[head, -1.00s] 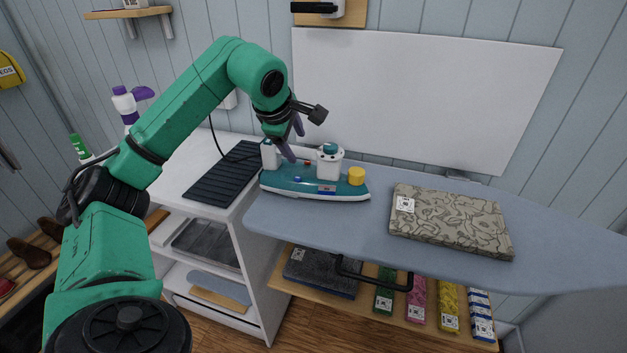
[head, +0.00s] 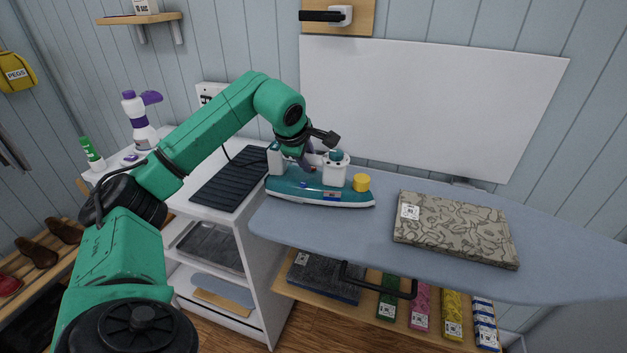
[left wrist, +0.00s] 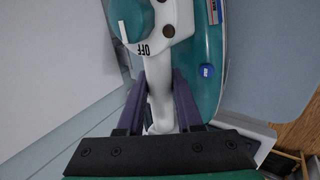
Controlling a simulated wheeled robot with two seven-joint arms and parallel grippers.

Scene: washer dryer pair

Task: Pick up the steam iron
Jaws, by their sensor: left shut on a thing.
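The steam iron (head: 318,191) has a teal body and white handle posts with a teal dial and a yellow knob. It rests near the left end of the blue-grey ironing board (head: 340,232). My left gripper (head: 306,158) is at the iron's handle from above. In the left wrist view its two purple fingers (left wrist: 159,100) are on either side of the white handle (left wrist: 160,85), shut on it. The dial marked OFF (left wrist: 130,18) and a blue button (left wrist: 207,70) show there too. The handle's grip is partly hidden by my gripper in the head view. My right gripper is out of view.
A folded patterned cloth (head: 455,228) lies on the board to the right of the iron. A black ribbed mat (head: 232,177) lies on the white cabinet to the left. A spray bottle (head: 139,120) stands farther left. The board between iron and cloth is clear.

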